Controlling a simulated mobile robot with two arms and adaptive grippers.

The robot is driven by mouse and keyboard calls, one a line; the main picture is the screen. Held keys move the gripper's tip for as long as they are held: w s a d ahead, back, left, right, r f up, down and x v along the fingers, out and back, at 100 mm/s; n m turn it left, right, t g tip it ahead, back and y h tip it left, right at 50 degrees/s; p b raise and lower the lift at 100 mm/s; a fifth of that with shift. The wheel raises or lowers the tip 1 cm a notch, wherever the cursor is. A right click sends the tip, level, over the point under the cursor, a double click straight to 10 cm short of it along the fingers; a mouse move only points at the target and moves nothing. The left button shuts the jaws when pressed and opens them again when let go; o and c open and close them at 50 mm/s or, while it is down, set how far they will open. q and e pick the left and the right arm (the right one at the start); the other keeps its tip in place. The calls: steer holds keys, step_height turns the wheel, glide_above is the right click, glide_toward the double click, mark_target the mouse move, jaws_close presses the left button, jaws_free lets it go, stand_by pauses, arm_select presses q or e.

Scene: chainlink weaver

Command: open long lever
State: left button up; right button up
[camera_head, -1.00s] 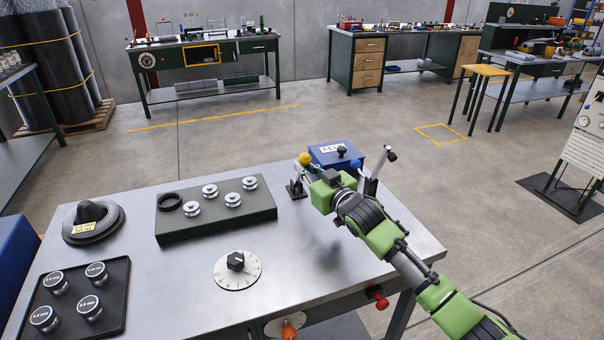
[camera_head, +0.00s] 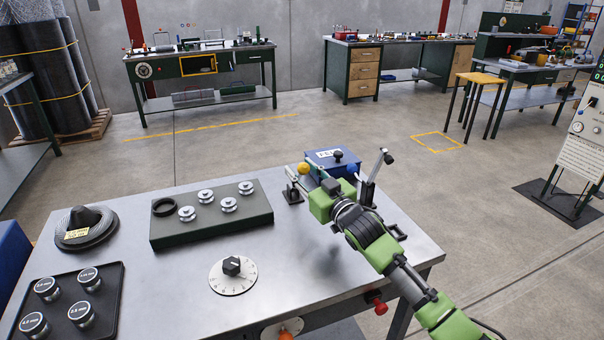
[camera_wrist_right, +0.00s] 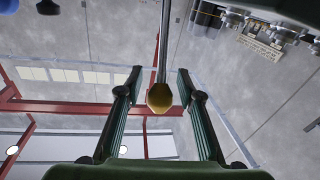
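A lever with a yellow ball knob (camera_head: 303,168) stands at the back right of the workbench (camera_head: 310,240), beside a blue box (camera_head: 333,160). My right gripper (camera_head: 320,182) is at this lever, its arm coming in from the right. In the right wrist view the yellow knob (camera_wrist_right: 160,97) on its metal rod lies between the two fingers of the right gripper (camera_wrist_right: 158,82). The fingers are open, with a gap on both sides of the knob. Another lever with a black tip (camera_head: 388,158) stands to the right. My left gripper is not in view.
A dial (camera_head: 232,275), a green block with several spools (camera_head: 215,228), a wire coil (camera_head: 87,235) and a tray of labelled weights (camera_head: 105,310) lie on the bench. A red knob (camera_head: 380,307) is at its front edge. The bench middle right is clear.

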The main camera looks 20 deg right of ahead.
steer(key=shift+f, duration=0.4)
steer(key=shift+s, duration=0.35)
steer(key=s+d, duration=0.1)
steer(key=s, duration=1)
steer(key=shift+d, duration=0.15)
steer(key=shift+s, duration=0.1)
